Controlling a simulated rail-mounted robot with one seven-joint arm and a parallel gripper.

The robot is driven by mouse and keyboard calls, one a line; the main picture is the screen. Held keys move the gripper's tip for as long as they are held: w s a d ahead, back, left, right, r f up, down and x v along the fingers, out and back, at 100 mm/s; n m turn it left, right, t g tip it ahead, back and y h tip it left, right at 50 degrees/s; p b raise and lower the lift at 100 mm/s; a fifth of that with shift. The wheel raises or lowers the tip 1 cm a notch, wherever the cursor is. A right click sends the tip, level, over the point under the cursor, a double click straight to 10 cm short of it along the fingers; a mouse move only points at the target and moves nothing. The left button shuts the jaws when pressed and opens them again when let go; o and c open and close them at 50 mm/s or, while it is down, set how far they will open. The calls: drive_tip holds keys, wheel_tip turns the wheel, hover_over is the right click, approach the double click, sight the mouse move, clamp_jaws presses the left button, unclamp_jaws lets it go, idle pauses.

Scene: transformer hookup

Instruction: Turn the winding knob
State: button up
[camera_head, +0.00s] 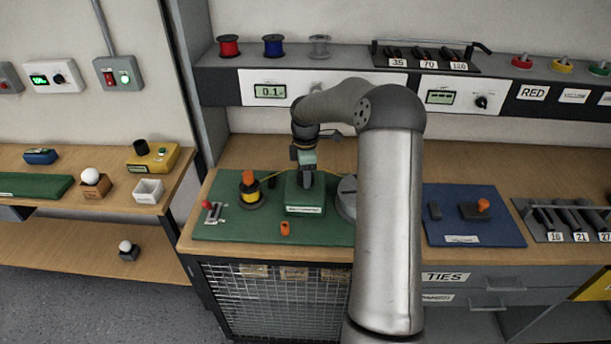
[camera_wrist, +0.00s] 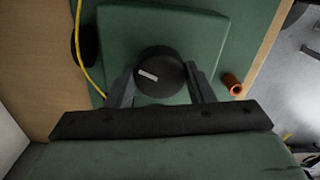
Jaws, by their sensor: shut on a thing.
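The winding knob (camera_wrist: 160,78) is a round black knob with a white pointer mark. It sits on top of a green box (camera_head: 304,208), whose top also shows in the wrist view (camera_wrist: 205,32). My gripper (camera_head: 307,172) points down over this box. In the wrist view, its two fingers lie on either side of the knob, closed on it. The knob's white mark points to the left and slightly up. In the head view the knob is hidden by my gripper.
A spool of yellow wire (camera_head: 250,196) stands left of the box, with its wire running to the box. A small orange cylinder (camera_head: 285,228) lies in front on the green mat (camera_head: 240,232). A display (camera_head: 270,91) above reads 0.1. A blue mat (camera_head: 470,229) lies right.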

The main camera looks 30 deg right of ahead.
drive_tip(key=m+b, duration=0.1)
drive_tip(key=m, duration=0.3)
drive_tip(key=shift+m+b, duration=0.3)
drive_tip(key=shift+m, duration=0.1)
drive_tip(key=m+b, duration=0.1)
drive_tip(key=m, duration=0.3)
drive_tip(key=shift+m, duration=0.3)
drive_tip(key=m+b, duration=0.1)
drive_tip(key=m, duration=0.8)
drive_tip(key=shift+b, duration=0.3)
drive_tip(key=m, duration=1.2)
drive_tip(key=shift+r+m+p, duration=0.1)
drive_tip(key=shift+m+p, duration=0.2)
drive_tip(key=shift+p, duration=0.1)
drive_tip(key=shift+m+p, duration=0.35)
drive_tip(key=shift+m, duration=1.65)
drive_tip(key=shift+w, duration=0.1)
